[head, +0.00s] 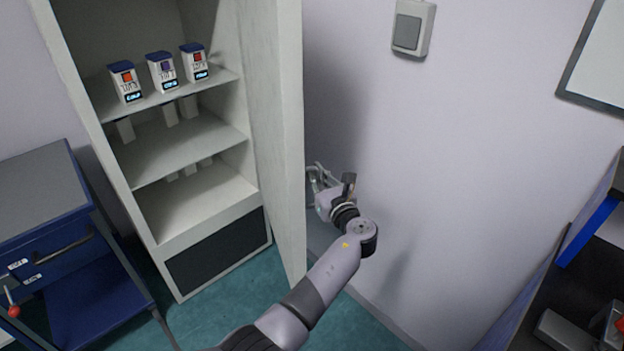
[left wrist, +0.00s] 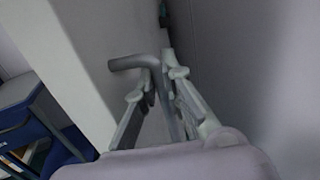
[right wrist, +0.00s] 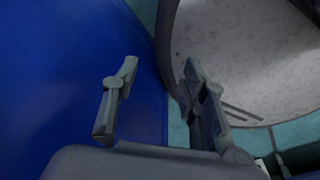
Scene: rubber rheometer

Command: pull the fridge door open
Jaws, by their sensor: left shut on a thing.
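The white fridge (head: 205,218) stands at the left of the head view with its inside and shelves in plain view. Its door (head: 275,120) stands wide open, swung out to the right toward the wall. My left gripper (head: 314,176) is at the outer side of the door, partly hidden by its edge. In the left wrist view the grey bar handle (left wrist: 128,62) runs between the fingers, and the gripper is shut on it. My right gripper (right wrist: 155,85) shows only in the right wrist view; its fingers are apart with nothing between them.
Several small labelled boxes, such as this one (head: 161,72), stand on the fridge shelves. A blue drawer cart (head: 75,225) is left of the fridge. The wall (head: 440,180) is close behind my left gripper. A dark bench (head: 570,265) is at the right. Teal floor lies in front.

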